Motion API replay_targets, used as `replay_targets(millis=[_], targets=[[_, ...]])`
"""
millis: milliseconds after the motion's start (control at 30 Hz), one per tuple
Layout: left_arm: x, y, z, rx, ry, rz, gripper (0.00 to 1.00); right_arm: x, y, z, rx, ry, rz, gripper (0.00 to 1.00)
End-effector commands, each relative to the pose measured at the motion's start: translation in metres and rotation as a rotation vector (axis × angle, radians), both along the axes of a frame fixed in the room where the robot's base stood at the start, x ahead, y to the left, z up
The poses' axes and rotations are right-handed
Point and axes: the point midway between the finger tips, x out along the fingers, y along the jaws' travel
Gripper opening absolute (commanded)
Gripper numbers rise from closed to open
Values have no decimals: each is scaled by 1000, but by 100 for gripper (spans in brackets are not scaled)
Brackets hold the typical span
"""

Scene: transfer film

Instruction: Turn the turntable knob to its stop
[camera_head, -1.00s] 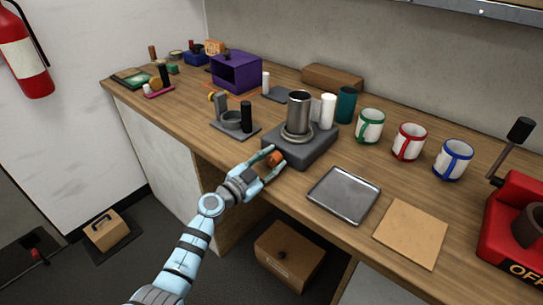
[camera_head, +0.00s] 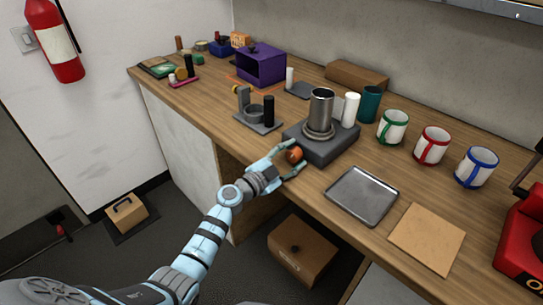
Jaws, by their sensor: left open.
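The turntable (camera_head: 336,146) is a dark grey box on the wooden counter, with a steel cup (camera_head: 320,107) standing on its round plate. Its orange-brown knob (camera_head: 295,154) is on the front side, facing me. My left gripper (camera_head: 293,162) is open, with one finger on the far-left side of the knob and one on the near-right side. The knob lies between the fingers; I cannot tell whether they touch it. My right gripper is not in view.
A metal tray (camera_head: 361,196) and a brown board (camera_head: 427,238) lie right of the turntable. Several mugs (camera_head: 431,146) stand at the back right.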

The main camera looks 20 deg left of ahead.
Motion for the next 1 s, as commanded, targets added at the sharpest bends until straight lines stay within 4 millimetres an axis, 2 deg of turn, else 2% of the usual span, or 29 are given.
replay_targets(millis=[233, 367, 500, 533, 600, 700, 867, 1000], targets=[[-1, 0, -4, -70, 33, -1, 54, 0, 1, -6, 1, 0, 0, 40], [0, 0, -6, -227, 93, -1, 54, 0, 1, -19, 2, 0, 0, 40], [0, 1, -8, -438, 175, -3, 54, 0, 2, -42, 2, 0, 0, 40], [-5, 4, -6, -462, 189, 0, 54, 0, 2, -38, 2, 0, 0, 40], [-27, 12, 1, -456, 190, 1, 54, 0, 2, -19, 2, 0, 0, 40], [-55, 24, 2, -456, 189, 0, 54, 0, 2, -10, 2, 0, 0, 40], [-99, 41, 0, -456, 190, -2, 54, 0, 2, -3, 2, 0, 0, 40], [-138, 55, -2, -455, 191, -4, 54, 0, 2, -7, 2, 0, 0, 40]])
